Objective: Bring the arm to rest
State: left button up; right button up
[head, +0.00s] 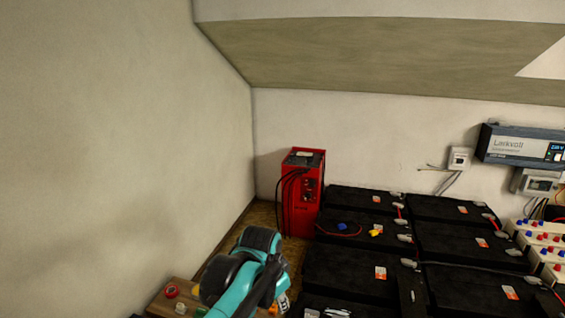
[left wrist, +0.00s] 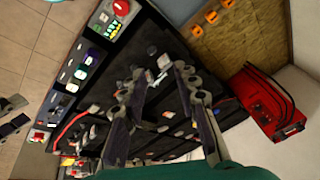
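My left arm, teal and black, comes up from the bottom of the head view. My left gripper (head: 280,303) is mostly cut off or hidden there, at the near left edge of the black batteries. In the left wrist view its two dark fingers (left wrist: 160,72) stand apart with nothing held between them. The batteries lie beyond the fingertips, and I cannot tell how far below. My right gripper is not clearly seen in either view.
A red charger (head: 308,192) with black cables stands by the back wall, left of the black batteries (head: 352,272). A red button (head: 171,291) sits on a wooden surface at lower left. A Larkvoll unit (head: 520,144) hangs at right. Dark grey pieces show at the left wrist view's left edge.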

pick_arm(q)
jog(key=s+a+f+n+t, duration=0.1)
jog(key=s+a+f+n, duration=0.2)
jog(key=s+a+n, duration=0.2)
jog(key=s+a+f+n+t+y, duration=0.1)
jog(key=s+a+n, duration=0.4)
jog(key=s+a, duration=0.6)
notch_tip(320, 180, down, 2)
jog(key=shift+s+f+t, duration=0.15)
jog(key=shift+s+t, duration=0.65)
jog(key=shift+s, duration=0.15)
